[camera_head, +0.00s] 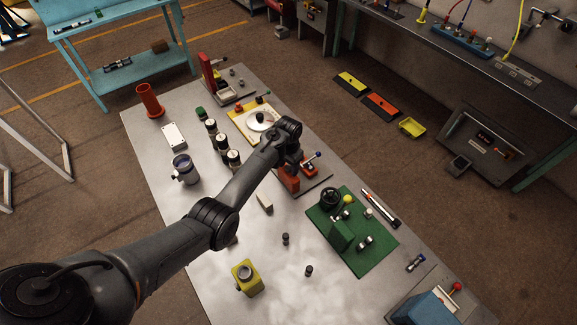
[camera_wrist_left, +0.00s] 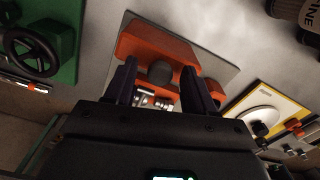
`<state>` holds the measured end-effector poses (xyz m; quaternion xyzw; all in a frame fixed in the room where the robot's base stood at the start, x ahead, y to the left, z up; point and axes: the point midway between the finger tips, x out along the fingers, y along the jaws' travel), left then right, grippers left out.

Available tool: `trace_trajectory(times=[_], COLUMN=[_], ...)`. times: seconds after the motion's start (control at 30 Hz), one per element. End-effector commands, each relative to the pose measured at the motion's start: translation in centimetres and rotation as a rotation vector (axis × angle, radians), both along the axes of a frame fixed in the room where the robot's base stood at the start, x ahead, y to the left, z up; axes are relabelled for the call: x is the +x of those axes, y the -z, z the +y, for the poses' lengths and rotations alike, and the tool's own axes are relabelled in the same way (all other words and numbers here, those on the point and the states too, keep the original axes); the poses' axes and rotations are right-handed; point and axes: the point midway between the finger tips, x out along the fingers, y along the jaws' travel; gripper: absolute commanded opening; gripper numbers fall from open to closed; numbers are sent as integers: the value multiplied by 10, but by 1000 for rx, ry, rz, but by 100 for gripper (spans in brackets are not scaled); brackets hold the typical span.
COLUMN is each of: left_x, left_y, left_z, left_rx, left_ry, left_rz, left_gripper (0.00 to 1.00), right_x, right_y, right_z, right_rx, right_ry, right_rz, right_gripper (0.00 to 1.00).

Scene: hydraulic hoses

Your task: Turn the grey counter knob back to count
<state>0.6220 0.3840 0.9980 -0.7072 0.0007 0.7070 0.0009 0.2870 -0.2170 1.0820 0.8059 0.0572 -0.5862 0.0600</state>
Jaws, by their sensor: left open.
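An orange fixture (camera_head: 289,180) on a pale plate stands near the middle of the table. My left gripper (camera_head: 293,160) is over it, and the wrist hides much of the fixture in the head view. In the left wrist view the orange body (camera_wrist_left: 150,42) lies ahead of the open fingers (camera_wrist_left: 159,68). A grey rounded knob (camera_wrist_left: 160,72) shows between the two fingers, with a gap on each side. I see no contact with it. I cannot read any counter marking on the fixture. My right gripper is in neither view.
A green board (camera_head: 375,255) with a black handwheel (camera_head: 330,198) lies to the right of the fixture. A yellow plate with a white disc (camera_head: 258,121) is behind it. Dark-capped jars (camera_head: 222,142) stand left. A yellow block (camera_head: 247,278) is nearer the front.

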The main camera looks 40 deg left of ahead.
Motion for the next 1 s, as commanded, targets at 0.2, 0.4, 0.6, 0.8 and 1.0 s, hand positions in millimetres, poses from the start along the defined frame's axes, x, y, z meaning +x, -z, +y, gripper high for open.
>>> trace_trajectory(times=[0.2, 0.4, 0.6, 0.8, 1.0], left_x=[0, 0, 0, -1, -1], left_y=[0, 0, 0, -1, -2], left_z=[0, 0, 0, 0, -1], left_rx=[0, 0, 0, 0, -1], left_ry=[0, 0, -12, -77, -213], left_rz=[0, 0, 1, 3, 3], left_gripper=[28, 0, 0, 0, 0], right_x=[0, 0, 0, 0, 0], right_y=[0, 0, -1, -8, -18], right_z=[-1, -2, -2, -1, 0], right_rx=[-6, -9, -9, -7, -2], right_ry=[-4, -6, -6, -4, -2], right_rz=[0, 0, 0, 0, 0], right_gripper=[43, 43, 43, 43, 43])
